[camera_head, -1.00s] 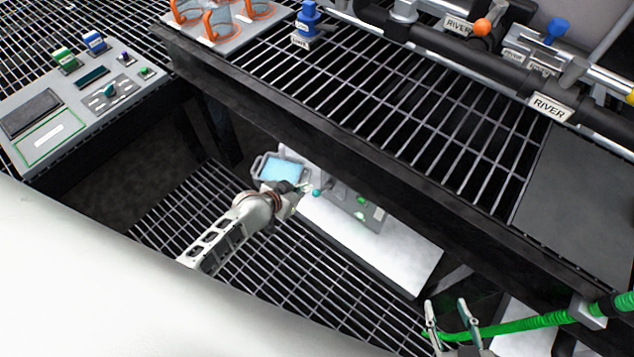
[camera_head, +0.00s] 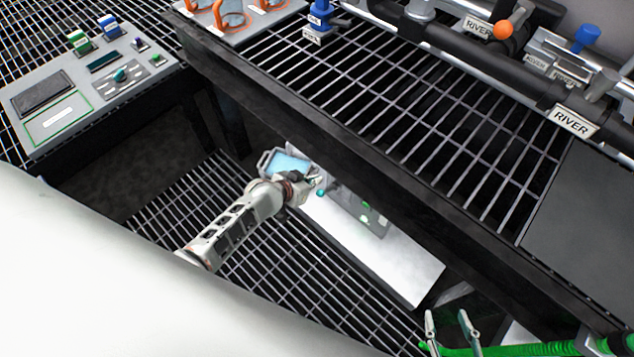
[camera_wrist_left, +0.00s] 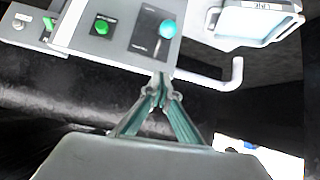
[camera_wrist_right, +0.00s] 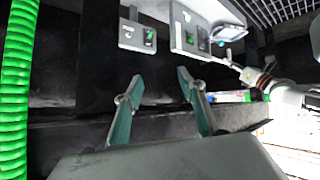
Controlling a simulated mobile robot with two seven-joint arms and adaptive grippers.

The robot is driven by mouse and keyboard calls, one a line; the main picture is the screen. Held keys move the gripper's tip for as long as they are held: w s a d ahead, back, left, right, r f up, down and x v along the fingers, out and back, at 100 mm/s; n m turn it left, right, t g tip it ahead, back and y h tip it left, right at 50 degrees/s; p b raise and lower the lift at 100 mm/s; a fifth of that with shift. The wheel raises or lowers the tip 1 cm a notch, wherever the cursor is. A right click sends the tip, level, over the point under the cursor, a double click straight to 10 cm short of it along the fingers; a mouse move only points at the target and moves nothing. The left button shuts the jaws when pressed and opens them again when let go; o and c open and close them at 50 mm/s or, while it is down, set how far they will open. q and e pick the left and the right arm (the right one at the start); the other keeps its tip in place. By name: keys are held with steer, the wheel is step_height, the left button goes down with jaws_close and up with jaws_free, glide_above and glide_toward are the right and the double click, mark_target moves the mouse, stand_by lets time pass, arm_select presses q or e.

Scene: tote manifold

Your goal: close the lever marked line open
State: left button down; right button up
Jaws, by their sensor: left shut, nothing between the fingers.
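A lever with a teal ball knob (camera_wrist_left: 168,28) stands on a dark plate of a grey control box (camera_wrist_left: 72,40) in the left wrist view. Its marking is too small to read. In the head view the teal knob (camera_head: 320,193) shows below the bench, beside my left gripper (camera_head: 313,183). In the left wrist view my left gripper (camera_wrist_left: 161,82) is shut and empty, with its tips just below the box's lower edge in the picture, under the knob. Whether they touch the box I cannot tell. My right gripper (camera_wrist_right: 160,80) is open and empty; it also shows in the head view (camera_head: 448,318).
A blue-screened tablet (camera_head: 288,163) with a handle frame is beside the box. A dark bench edge (camera_head: 400,200) runs above it. A green hose (camera_head: 520,350) passes by my right gripper. Pipes with RIVER tags (camera_head: 572,122) and a console (camera_head: 85,90) stand apart.

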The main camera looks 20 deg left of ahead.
arm_select(q)
steer(key=b, duration=0.2)
glide_above(321, 190)
step_height(321, 190, down, 4)
steer(key=shift+w+f, duration=0.1)
steer(key=shift+f, duration=0.1)
steer(key=b+x, duration=0.2)
steer(key=x, duration=0.1)
steer(key=shift+w+f, duration=0.1)
steer(key=shift+w, duration=0.1)
steer(key=shift+s+a+f, duration=0.25)
steer(key=shift+s+f, duration=0.15)
steer(key=shift+s, duration=0.25)
steer(key=shift+s+a+f+b, duration=0.15)
steer(key=shift+s+f+b, duration=0.15)
steer(key=shift+s, duration=0.3)
arm_select(e)
steer(key=shift+m+t+y, duration=0.5)
steer(key=shift+y, duration=0.1)
steer(key=shift+w+a+r, duration=0.4)
steer(key=shift+a+r, duration=0.05)
steer(key=shift+a, duration=0.25)
steer(key=shift+w+a+r, duration=0.35)
steer(key=shift+a+r, duration=0.1)
steer(key=shift+a, duration=0.3)
steer(key=shift+w+a+r, duration=0.4)
steer(key=shift+a+r, duration=0.05)
steer(key=shift+a, duration=0.25)
